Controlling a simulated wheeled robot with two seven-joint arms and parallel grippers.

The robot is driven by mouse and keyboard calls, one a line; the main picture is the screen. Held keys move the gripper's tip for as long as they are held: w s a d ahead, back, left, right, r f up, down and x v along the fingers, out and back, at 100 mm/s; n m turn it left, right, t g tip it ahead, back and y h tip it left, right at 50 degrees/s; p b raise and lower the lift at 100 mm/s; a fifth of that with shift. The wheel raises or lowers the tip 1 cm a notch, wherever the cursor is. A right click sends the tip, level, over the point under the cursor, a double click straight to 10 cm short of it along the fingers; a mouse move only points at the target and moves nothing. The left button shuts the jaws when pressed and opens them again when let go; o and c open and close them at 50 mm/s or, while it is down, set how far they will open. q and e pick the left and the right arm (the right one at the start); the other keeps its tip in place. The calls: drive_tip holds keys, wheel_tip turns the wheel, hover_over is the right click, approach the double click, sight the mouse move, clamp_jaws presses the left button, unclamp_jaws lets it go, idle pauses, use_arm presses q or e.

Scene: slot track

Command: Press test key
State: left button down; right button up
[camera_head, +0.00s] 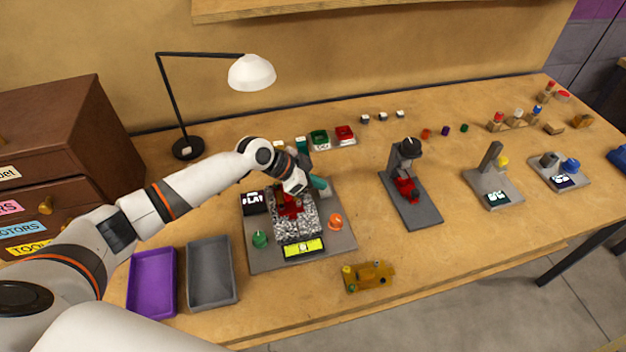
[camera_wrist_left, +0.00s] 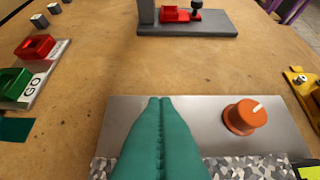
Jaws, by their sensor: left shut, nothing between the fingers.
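No key marked as a test key can be read in either view. A grey plate station (camera_head: 262,262) carries a dark "FLAT" sign (camera_head: 254,202), a speckled block (camera_head: 296,226), a green knob (camera_head: 260,239), an orange knob (camera_head: 335,222) and a yellow level display (camera_head: 304,248). The orange knob also shows in the left wrist view (camera_wrist_left: 242,117). My left gripper (camera_head: 322,187) is over the back of this station. Its teal fingers (camera_wrist_left: 160,100) are shut with nothing between them and hide part of the plate. My right gripper is not in view.
Green (camera_head: 319,137) and red (camera_head: 344,132) trays stand behind. To the right are a dark stand with a red part (camera_head: 406,188), a post with a yellow button (camera_head: 502,161) and a blue-knob station (camera_head: 571,164). A yellow toy (camera_head: 369,277) lies in front; purple and grey trays (camera_head: 212,300) are left.

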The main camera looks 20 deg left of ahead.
use_arm(q)
drive_tip(key=v, duration=0.1)
drive_tip(key=b+v, duration=0.1)
drive_tip(key=shift+w+a+r, duration=0.1)
drive_tip(key=shift+a+r, duration=0.1)
drive_tip(key=shift+r, duration=0.1)
drive_tip(key=b+v, duration=0.1)
drive_tip(key=v, duration=0.6)
drive_tip(key=shift+r+b, duration=0.3)
drive_tip(key=shift+r, duration=0.05)
drive_tip(key=shift+s+a+r, duration=0.25)
drive_tip(key=shift+r, duration=0.05)
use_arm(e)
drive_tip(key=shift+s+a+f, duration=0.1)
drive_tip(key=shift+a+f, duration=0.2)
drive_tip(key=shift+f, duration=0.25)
